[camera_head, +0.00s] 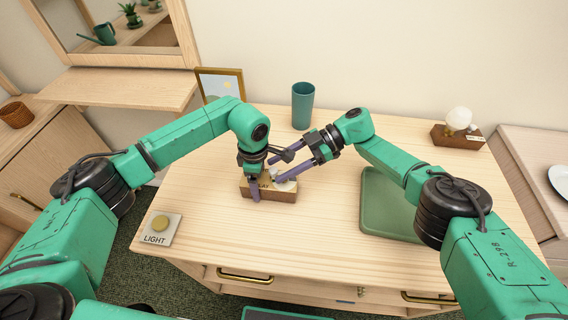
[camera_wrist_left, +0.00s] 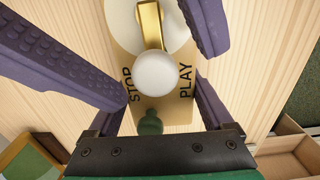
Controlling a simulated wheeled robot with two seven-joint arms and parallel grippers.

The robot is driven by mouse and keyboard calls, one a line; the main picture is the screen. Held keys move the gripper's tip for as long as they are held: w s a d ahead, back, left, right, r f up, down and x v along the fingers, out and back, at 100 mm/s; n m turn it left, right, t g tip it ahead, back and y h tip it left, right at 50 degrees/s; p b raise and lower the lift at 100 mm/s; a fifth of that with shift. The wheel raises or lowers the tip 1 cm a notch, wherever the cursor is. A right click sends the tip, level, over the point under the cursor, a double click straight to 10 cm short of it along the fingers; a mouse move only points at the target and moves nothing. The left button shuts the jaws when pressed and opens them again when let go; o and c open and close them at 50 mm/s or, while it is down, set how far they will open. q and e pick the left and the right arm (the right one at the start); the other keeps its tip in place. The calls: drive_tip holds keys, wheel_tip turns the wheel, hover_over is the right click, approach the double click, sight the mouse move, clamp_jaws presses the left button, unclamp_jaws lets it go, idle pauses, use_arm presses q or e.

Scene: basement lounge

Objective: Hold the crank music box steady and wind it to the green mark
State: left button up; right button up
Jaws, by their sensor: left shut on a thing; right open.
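The crank music box (camera_head: 284,195) is a small brown wooden box near the table's middle. A brass crank arm (camera_wrist_left: 149,24) with a round white knob (camera_wrist_left: 156,73) lies over a white disc (camera_wrist_left: 124,20). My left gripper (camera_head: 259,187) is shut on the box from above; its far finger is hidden. My right gripper (camera_head: 277,170) is open, its purple fingers around the crank area without visibly closing on the knob. I cannot make out a green mark on the disc.
A green tray (camera_head: 376,222) lies right of the box, partly under my right arm. A teal cup (camera_head: 302,108) and a picture frame (camera_head: 237,82) stand behind. A LIGHT button (camera_head: 159,226) is at front left; a white-globed wooden box (camera_head: 446,135) is at back right.

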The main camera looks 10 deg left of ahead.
drive_tip(key=shift+f+m+t, duration=0.1)
drive_tip(key=shift+m+t, duration=0.2)
drive_tip(key=shift+t, duration=0.1)
